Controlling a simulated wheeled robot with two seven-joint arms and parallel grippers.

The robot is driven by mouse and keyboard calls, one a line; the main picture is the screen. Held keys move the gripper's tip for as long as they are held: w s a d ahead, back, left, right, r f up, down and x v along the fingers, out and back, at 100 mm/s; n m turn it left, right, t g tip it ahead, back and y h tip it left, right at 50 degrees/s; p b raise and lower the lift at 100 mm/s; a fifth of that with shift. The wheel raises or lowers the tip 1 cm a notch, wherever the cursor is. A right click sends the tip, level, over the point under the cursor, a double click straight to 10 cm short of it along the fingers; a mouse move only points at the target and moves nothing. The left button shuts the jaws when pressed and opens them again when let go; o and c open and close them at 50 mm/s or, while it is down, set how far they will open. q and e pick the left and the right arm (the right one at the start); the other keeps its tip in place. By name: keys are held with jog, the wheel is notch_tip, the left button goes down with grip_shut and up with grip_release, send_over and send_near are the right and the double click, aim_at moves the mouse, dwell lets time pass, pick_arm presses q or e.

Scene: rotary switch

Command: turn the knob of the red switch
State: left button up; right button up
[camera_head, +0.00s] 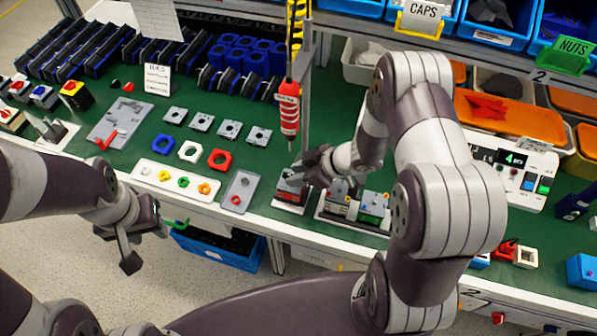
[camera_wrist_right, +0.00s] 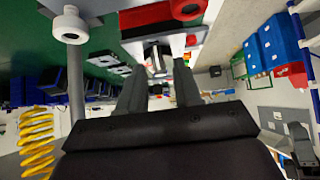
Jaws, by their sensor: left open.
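The switch with red on its housing (camera_head: 290,187) stands near the front edge of the green bench, left of a row of similar small boxes. My right gripper (camera_head: 304,172) is at this switch and partly covers it; its knob is not clear in the head view. In the right wrist view, the two dark fingers (camera_wrist_right: 160,75) are apart. A small pale metallic part (camera_wrist_right: 154,57) lies ahead between their tips, by a red and white housing (camera_wrist_right: 160,20); I cannot tell if the fingers touch it. My left gripper (camera_head: 147,244) is open and empty, in front of the bench edge.
A red hanging tool (camera_head: 289,108) and a post (camera_head: 306,80) stand close behind the right gripper. Several small switch boxes (camera_head: 358,203) sit just right of it. A grey plate (camera_head: 239,192) lies to its left. A blue crate (camera_head: 215,246) is below the bench.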

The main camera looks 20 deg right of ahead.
jog(key=shift+w+r+n+g+p, duration=0.1)
jog(key=shift+r+n+g+p, duration=0.3)
jog(key=shift+p, duration=0.45)
jog(key=n+g+y+p, duration=0.1)
jog(key=n+p, duration=0.1)
jog(key=shift+w+d+f+p, duration=0.1)
jog(key=shift+w+p, duration=0.05)
jog(key=shift+p, duration=0.15)
jog(key=shift+w+f+n+g+p, duration=0.1)
jog(key=shift+w+n+g+p, duration=0.1)
jog(key=shift+n+g+p, duration=0.6)
jog(key=n+g, duration=0.2)
jog(key=n, duration=0.1)
jog(key=shift+w+f+y, duration=0.15)
jog(key=shift+y, duration=0.15)
jog(key=shift+w+n+g+b, duration=0.1)
jog(key=shift+n+g+b, duration=0.4)
jog(key=shift+n+g, duration=0.75)
grip_shut()
jog(key=shift+n, duration=0.35)
